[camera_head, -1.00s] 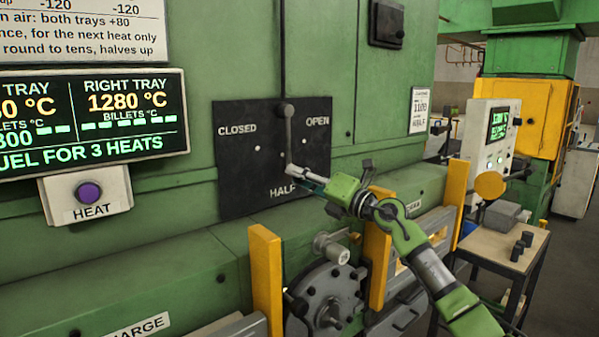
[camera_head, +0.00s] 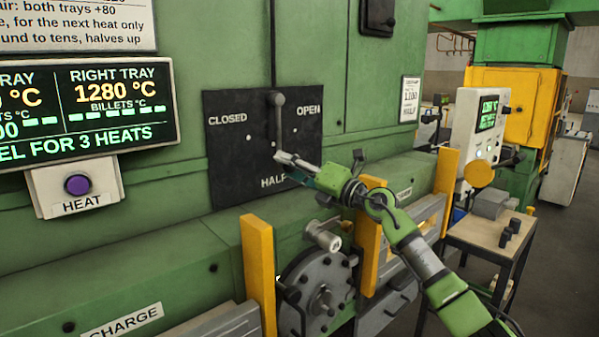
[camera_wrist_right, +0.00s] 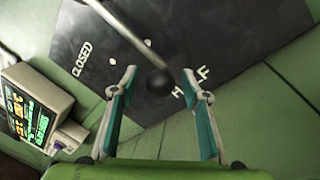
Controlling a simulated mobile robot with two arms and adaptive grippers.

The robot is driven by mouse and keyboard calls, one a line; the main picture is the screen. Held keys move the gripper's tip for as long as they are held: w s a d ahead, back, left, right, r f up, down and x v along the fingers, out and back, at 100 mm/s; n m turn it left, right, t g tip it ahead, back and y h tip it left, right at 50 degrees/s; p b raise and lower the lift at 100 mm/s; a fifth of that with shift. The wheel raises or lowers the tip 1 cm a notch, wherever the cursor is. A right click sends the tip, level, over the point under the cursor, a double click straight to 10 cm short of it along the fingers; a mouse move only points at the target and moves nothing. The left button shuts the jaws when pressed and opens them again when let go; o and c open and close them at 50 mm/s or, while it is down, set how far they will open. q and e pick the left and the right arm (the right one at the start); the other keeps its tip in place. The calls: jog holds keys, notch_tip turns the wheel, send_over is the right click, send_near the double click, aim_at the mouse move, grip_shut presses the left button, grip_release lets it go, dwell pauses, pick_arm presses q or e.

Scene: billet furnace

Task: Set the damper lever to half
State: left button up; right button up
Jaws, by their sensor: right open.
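The damper lever (camera_head: 278,125) is a grey bar on a black plate (camera_head: 226,170) marked CLOSED, OPEN and HALF. It hangs nearly straight down from its upper end, toward the HALF mark. In the right wrist view the lever (camera_wrist_right: 120,27) ends in a dark ball knob (camera_wrist_right: 158,84) near the HALF lettering. My right gripper (camera_head: 284,158) is at the lever's lower end. In the wrist view the open gripper (camera_wrist_right: 160,85) has one finger on each side of the knob, with gaps showing. In the head view the gripper hides the knob. My left gripper is out of view.
A HEAT button box (camera_head: 76,188) and a display (camera_head: 90,105) are left of the plate. Below are yellow posts (camera_head: 259,270) and a round grey flange (camera_head: 318,295). A small table (camera_head: 490,235) and a control panel (camera_head: 478,130) stand at the right.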

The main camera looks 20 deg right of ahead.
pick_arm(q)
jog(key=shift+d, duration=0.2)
pick_arm(e)
jog(key=v, duration=1.1)
jog(key=shift+s, duration=0.35)
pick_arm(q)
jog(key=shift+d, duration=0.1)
pick_arm(e)
jog(key=shift+d+f, duration=0.15)
